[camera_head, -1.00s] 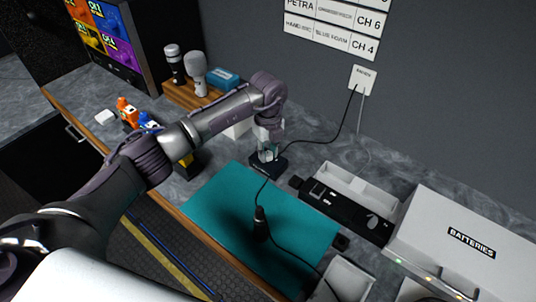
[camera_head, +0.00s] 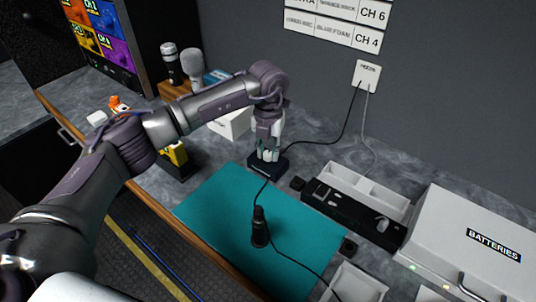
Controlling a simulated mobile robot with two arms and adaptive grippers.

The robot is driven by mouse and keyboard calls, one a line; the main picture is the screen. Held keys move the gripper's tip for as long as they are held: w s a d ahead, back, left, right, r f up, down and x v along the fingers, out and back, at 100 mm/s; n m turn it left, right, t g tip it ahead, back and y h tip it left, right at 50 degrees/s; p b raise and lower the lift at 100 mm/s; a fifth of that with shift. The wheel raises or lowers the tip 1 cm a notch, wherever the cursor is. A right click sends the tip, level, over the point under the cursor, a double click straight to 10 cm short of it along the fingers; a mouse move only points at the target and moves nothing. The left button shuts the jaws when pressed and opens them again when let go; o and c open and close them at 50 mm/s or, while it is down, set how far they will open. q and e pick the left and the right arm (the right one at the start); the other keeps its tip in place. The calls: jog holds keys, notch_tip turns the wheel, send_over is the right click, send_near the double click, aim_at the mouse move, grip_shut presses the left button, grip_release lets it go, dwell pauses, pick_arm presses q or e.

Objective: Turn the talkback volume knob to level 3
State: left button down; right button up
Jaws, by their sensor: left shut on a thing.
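A small black box (camera_head: 267,170) sits on the grey counter, just behind the teal mat's far edge. A cable runs from it. My left arm reaches in from the left, and its gripper (camera_head: 267,152) points down onto the top of this box. The fingers are shut around the knob on the box, which they mostly hide. The knob's level marks are too small to read and partly covered. My right gripper is out of view.
A teal mat (camera_head: 215,215) lies in front, with a black microphone (camera_head: 260,228) standing on it. A black panel (camera_head: 352,215) and a white BATTERIES case (camera_head: 460,240) are at right. Two microphones (camera_head: 190,68) stand at the back left. A yellow item (camera_head: 178,155) is below my forearm.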

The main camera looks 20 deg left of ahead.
aim_at(268, 152)
pick_arm(q)
jog(key=shift+w+m+b, duration=0.1)
jog(key=shift+m+b, duration=0.25)
jog(key=shift+m, duration=0.25)
jog(key=shift+r+m, duration=0.1)
jog(key=shift+m, duration=0.2)
jog(key=c, duration=0.9)
grip_release()
notch_tip(268, 152, up, 12)
jog(key=shift+f, duration=0.1)
